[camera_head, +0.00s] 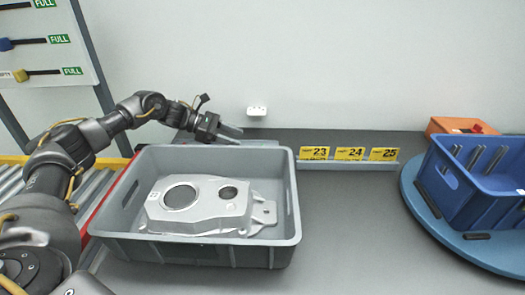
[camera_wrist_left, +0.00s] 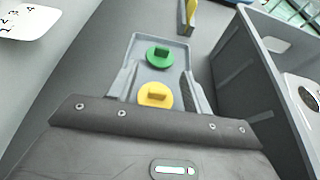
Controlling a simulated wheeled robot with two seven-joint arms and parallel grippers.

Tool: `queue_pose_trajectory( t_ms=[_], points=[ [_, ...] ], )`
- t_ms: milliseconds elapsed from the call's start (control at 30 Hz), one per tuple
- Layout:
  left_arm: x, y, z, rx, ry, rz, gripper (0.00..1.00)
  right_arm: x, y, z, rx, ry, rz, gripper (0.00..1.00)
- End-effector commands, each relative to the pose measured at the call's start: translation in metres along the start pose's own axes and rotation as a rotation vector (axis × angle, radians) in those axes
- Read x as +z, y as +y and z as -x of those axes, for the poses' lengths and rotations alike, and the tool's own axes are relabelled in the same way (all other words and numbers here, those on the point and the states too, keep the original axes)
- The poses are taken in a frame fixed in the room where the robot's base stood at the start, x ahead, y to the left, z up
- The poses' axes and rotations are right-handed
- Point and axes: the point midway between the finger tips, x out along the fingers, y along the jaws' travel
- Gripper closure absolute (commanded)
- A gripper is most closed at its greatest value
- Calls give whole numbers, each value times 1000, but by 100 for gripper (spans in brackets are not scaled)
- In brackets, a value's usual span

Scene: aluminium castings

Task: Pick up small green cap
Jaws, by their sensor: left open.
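The small green cap (camera_wrist_left: 158,56) is round with a raised grip bar. It sits in a small light grey tray (camera_wrist_left: 160,38) in the left wrist view, toward the tray's far end. A yellow cap (camera_wrist_left: 155,95) of similar shape sits nearer to my gripper, partly hidden by the gripper body. My left gripper (camera_head: 236,133) is behind the grey crate in the head view. It is open and empty; in the wrist view its fingers reach toward the tray, one on each side of the caps. The caps are hidden in the head view. My right gripper is out of view.
A grey crate (camera_head: 285,240) holds an aluminium casting (camera_head: 210,205); its wall rises close to the gripper in the wrist view (camera_wrist_left: 245,60). Yellow number signs (camera_head: 349,154) stand on a rail behind. A blue bin (camera_head: 450,190) is on a round blue stand at right.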

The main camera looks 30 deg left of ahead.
Motion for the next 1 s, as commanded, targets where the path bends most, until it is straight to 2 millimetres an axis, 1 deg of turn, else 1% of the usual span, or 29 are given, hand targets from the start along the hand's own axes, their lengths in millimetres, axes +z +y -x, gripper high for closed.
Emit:
queue_pose_trajectory(
  t_ms=[33, 133, 367, 467, 633, 700, 800, 1000],
  points=[
    [1, 0, -7, -2, 1, 1, 51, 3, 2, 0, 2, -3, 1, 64],
    [1, 0, -16, 0, -1, 0, 51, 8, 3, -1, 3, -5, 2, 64],
    [1, 0, -22, 2, 0, 0, 51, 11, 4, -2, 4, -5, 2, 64],
    [4, -2, -31, -1, 0, 1, 51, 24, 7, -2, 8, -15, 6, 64],
    [8, -5, -52, -1, 0, 2, 51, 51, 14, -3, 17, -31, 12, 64],
    [7, -4, -62, 0, 0, 2, 51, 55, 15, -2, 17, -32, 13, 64],
    [6, -4, -70, 2, -1, 1, 51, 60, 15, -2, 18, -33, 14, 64],
    [5, -3, -72, 3, 0, 1, 51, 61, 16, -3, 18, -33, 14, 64]
  ],
)
